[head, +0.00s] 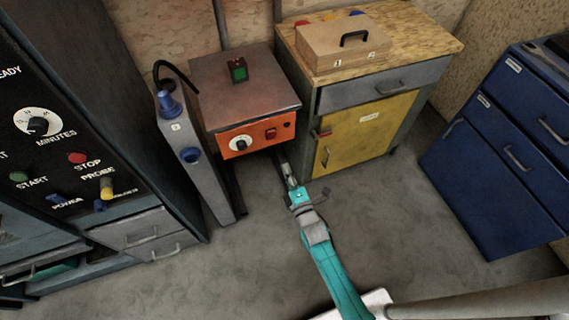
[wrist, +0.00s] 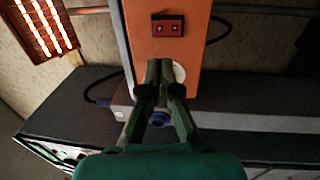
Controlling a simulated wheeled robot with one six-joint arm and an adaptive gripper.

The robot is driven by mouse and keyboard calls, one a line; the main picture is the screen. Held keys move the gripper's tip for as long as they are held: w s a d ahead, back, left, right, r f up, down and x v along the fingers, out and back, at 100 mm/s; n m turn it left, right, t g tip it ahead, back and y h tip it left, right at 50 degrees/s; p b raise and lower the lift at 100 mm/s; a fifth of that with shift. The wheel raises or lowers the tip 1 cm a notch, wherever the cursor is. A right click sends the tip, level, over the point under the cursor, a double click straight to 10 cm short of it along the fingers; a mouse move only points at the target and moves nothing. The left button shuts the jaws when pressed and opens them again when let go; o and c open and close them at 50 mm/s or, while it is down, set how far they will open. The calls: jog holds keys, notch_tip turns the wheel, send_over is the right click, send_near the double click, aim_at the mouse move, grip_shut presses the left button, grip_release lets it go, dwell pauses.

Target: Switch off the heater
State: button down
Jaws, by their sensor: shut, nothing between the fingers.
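An orange-fronted box (head: 262,143) with a brown top carries a white dial (head: 240,143) on its left and a red switch (head: 271,134) to the right. In the wrist view the orange panel (wrist: 188,52) appears turned on its side, with the red switch (wrist: 168,26) near the top. The white dial (wrist: 180,72) is partly hidden behind my fingers. Orange-white glowing bars (wrist: 42,22) show at the top left there. My gripper (head: 288,178) is shut and empty, below the orange front in the head view. Contact with the panel cannot be told.
A grey post (head: 188,155) with blue fittings stands left of the box, beside a dark control cabinet (head: 80,130). A yellow-doored cabinet (head: 370,135) bearing a cardboard-coloured case (head: 330,48) stands right. Blue drawers (head: 500,150) are farther right. Open floor (head: 400,215) lies between.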

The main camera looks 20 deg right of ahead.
aim_at(272, 134)
jog(key=w, duration=0.4)
jog(key=w+r, duration=0.1)
jog(key=w, duration=0.6)
jog(key=shift+w+r, duration=0.2)
jog(key=shift+w, duration=0.3)
jog(key=shift+w+r, duration=0.2)
jog(key=shift+w, duration=0.05)
